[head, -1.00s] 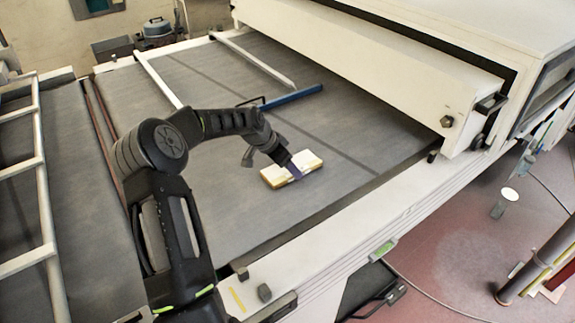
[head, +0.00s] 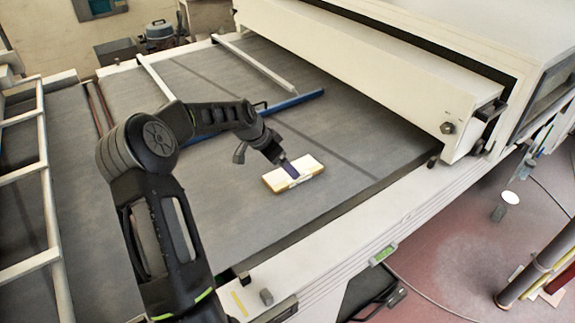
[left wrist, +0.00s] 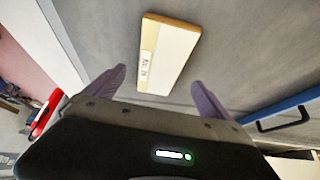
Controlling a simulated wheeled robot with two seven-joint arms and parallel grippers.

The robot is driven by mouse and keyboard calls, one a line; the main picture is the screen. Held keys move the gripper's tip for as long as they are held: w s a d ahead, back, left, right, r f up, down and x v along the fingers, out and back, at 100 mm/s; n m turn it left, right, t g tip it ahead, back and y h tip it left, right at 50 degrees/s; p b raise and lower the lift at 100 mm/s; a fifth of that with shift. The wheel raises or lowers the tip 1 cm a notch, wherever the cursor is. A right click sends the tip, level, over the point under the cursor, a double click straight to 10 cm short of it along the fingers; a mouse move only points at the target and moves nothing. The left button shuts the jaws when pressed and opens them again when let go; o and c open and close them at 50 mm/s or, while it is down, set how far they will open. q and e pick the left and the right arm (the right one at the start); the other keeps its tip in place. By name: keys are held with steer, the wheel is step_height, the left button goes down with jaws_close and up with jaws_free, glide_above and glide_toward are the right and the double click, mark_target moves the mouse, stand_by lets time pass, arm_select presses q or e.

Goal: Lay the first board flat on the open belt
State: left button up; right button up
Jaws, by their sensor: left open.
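The board (head: 310,168) is a small pale cream slab with tan edges, lying flat on the grey belt (head: 265,215). In the left wrist view the board (left wrist: 175,52) shows a white printed label on one side, beyond my fingertips. My left gripper (head: 288,168) is just above the board in the head view and hides part of it. In the left wrist view the purple fingers of my left gripper (left wrist: 158,77) are spread wide with nothing between them. My right gripper is not in view.
A white tunnel housing (head: 370,70) stands over the belt's far right side. A blue bar (head: 295,99) and white rails (head: 255,62) lie across the belt behind the board. A white frame edge (head: 370,215) borders the front. Bare belt surrounds the board.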

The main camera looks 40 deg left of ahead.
arm_select(q)
steer(key=d+v, duration=0.1)
steer(key=v, duration=0.5)
steer(key=shift+s+a+r, duration=0.15)
steer(key=shift+a+r, duration=0.25)
steer(key=shift+a, duration=0.15)
